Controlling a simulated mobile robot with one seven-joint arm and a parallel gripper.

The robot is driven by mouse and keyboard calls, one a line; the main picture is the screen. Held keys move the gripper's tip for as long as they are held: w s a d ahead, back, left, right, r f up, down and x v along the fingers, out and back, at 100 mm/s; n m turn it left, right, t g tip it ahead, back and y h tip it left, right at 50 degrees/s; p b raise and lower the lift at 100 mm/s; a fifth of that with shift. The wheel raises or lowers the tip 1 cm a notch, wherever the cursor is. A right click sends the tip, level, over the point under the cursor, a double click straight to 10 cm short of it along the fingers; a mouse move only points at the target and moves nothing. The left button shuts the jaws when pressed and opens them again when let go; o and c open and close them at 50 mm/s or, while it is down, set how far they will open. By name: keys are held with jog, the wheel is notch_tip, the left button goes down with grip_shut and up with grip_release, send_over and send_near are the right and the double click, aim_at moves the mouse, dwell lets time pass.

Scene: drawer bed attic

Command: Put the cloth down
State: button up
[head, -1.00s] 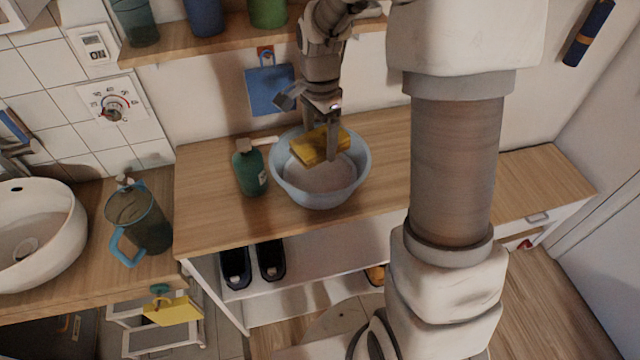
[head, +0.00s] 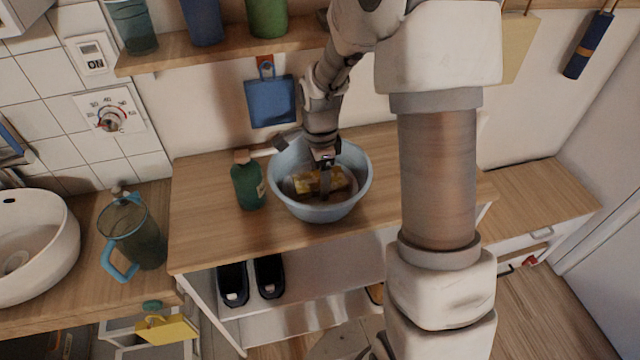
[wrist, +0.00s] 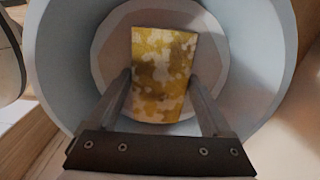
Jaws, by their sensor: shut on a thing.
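The cloth (head: 318,181) is a yellow, folded-looking rectangle, mottled with white and brown patches. It is down inside the light blue basin (head: 284,197) on the wooden counter. My gripper (head: 324,190) reaches down into the basin and is shut on the cloth. In the wrist view the cloth (wrist: 163,75) sits between my two fingers, over the basin's round floor (wrist: 112,55). I cannot tell whether its underside touches the floor.
A green bottle (head: 248,186) stands close to the basin's left. The counter (head: 205,220) is bare farther left. A blue dustpan (head: 270,101) hangs behind. A blue-handled jug (head: 133,236) stands by the white sink (head: 60,240).

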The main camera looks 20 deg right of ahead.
jog(key=shift+f, duration=0.6)
jog(key=shift+f, duration=0.2)
jog(key=o, duration=1.1)
jog(key=shift+o, duration=0.2)
jog(key=shift+r, duration=0.15)
